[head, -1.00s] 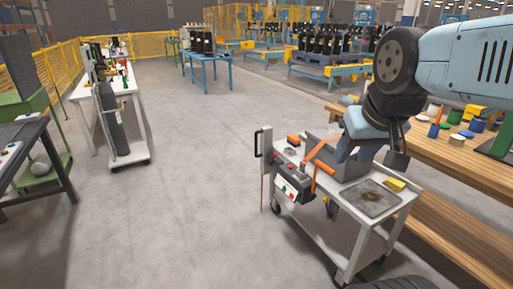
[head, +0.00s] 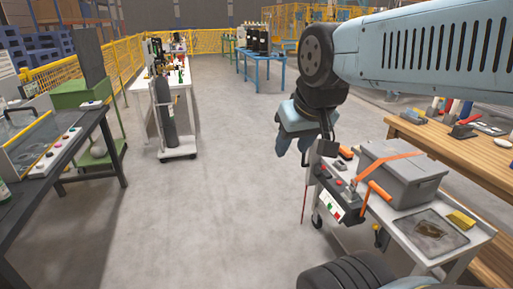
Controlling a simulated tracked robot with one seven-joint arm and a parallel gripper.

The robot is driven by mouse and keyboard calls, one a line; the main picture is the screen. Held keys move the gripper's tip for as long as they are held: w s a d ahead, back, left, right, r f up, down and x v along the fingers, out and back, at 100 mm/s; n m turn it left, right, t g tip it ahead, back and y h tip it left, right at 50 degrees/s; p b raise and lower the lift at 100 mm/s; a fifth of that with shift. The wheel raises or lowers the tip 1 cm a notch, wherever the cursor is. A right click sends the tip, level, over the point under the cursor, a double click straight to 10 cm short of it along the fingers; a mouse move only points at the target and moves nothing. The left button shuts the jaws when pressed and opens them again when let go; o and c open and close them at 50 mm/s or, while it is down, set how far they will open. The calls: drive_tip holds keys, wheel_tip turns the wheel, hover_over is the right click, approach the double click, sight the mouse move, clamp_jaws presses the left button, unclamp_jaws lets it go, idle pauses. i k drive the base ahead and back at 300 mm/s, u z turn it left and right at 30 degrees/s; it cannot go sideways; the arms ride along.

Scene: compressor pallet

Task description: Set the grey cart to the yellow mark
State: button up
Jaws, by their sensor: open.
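The grey cart (head: 398,262) stands at the right of the head view. It carries a grey lidded box with an orange strap (head: 400,176), a control box with buttons (head: 338,192), a dark tray and a yellow block. My gripper (head: 292,147) is open, pointing down by the cart's far left corner. It overlaps the place of the cart's upright handle, which I cannot make out. I cannot tell whether the gripper touches the cart. Nothing shows between the fingers. I see no yellow mark on the floor in this view.
A wooden workbench (head: 468,145) runs close along the cart's right side. A white cart with a gas cylinder (head: 167,118) and a dark table (head: 65,157) stand at the left. A blue table (head: 262,68) stands farther back. The middle floor (head: 215,200) is clear.

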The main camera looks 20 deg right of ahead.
sight(339, 206)
drive_tip(key=u, duration=0.25)
drive_tip(key=i, duration=1.1)
drive_tip(key=z, duration=0.45)
drive_tip(key=i, duration=0.65)
drive_tip(key=z, duration=0.45)
drive_tip(key=k, duration=0.75)
drive_tip(key=z, duration=0.25)
drive_tip(key=i, duration=0.75)
drive_tip(key=u, duration=0.15)
